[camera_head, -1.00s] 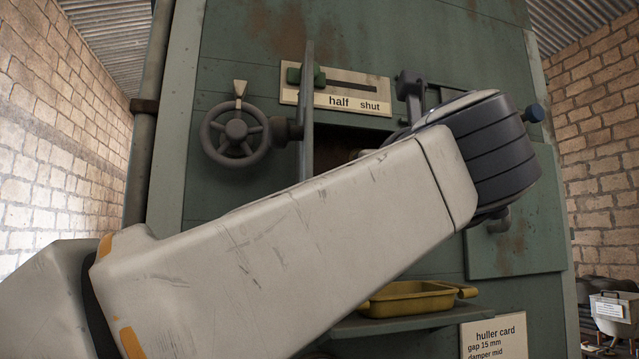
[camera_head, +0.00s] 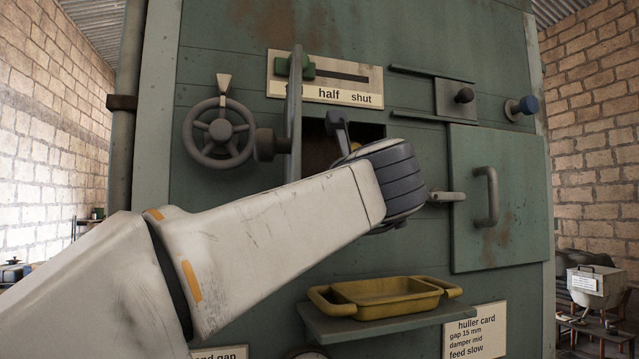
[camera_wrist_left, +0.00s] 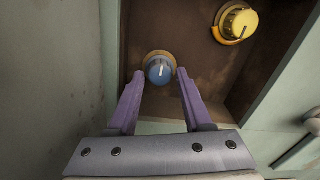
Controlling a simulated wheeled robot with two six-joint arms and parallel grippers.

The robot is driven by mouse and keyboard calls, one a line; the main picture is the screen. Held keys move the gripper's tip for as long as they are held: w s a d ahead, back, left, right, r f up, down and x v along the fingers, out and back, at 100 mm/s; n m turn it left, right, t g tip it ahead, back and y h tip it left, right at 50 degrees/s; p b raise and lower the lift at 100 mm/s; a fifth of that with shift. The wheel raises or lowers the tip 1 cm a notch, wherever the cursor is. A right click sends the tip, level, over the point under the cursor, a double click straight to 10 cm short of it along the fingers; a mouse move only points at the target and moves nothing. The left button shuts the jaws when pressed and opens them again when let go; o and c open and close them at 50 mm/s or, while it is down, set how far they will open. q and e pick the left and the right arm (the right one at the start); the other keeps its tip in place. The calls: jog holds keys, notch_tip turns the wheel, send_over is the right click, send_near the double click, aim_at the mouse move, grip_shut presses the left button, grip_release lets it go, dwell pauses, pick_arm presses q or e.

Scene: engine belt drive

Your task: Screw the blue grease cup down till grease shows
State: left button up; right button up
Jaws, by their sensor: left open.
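The blue grease cup (camera_wrist_left: 159,69) shows in the left wrist view, with a white line on its face and a tan collar. It is inside a brown recess. My left gripper (camera_wrist_left: 160,78) is open, its two purple fingertips on either side of the cup's lower part. I cannot tell whether they touch it. No grease is clearly visible at the blue cup. In the head view the opening (camera_head: 318,147) is partly covered by my left arm, and the cup and fingertips are hidden. My right gripper is not in view.
A yellow cup (camera_wrist_left: 240,23) with an orange ring at its base is up and right in the recess. An open door (camera_head: 294,115) stands edge-on left of the opening, near a handwheel (camera_head: 220,132). A yellow tray (camera_head: 385,298) sits on a shelf below.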

pick_arm(q)
grip_shut()
